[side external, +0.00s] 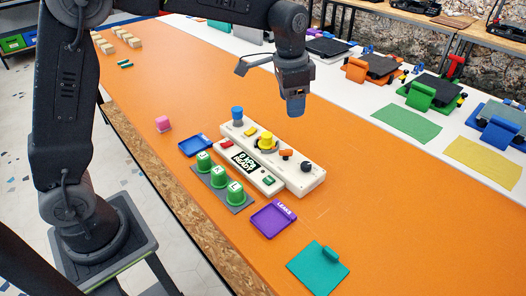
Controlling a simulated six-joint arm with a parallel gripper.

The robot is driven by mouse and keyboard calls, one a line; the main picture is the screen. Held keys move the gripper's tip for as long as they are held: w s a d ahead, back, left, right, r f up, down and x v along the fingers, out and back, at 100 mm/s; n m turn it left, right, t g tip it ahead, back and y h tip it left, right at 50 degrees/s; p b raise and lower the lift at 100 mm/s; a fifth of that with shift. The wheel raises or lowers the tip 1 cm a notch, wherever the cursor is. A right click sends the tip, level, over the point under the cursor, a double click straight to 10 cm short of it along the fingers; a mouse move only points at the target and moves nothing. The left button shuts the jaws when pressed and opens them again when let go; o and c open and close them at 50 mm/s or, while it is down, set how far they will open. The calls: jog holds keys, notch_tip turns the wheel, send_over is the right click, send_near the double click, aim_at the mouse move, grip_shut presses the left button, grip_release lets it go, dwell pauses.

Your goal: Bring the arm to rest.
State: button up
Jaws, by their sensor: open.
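My gripper (295,105) hangs from my arm above the orange table (400,223), pointing down. It is open and holds nothing that I can see. It is raised over the area just behind the white panel (304,179) and apart from it. The panel carries a blue knob (237,113), a yellow knob (267,141) and dark knobs. A second white block with a black label (244,162) lies against its near side.
Three green pieces (220,176) stand on a grey strip. The right front of the table is clear.

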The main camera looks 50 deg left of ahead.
jog(key=s+a+r+n+t, duration=0.1)
jog(key=s+r+n, duration=0.15)
jog(key=s, duration=0.35)
jog(key=s+a+r+n+t, duration=0.1)
jog(key=s+a+r, duration=0.15)
jog(key=s, duration=0.45)
jog(key=s+f+n+t, duration=0.2)
jog(key=s+n, duration=0.1)
jog(key=s, duration=0.9)
jog(key=shift+s+a, duration=0.3)
jog(key=shift+s, duration=0.05)
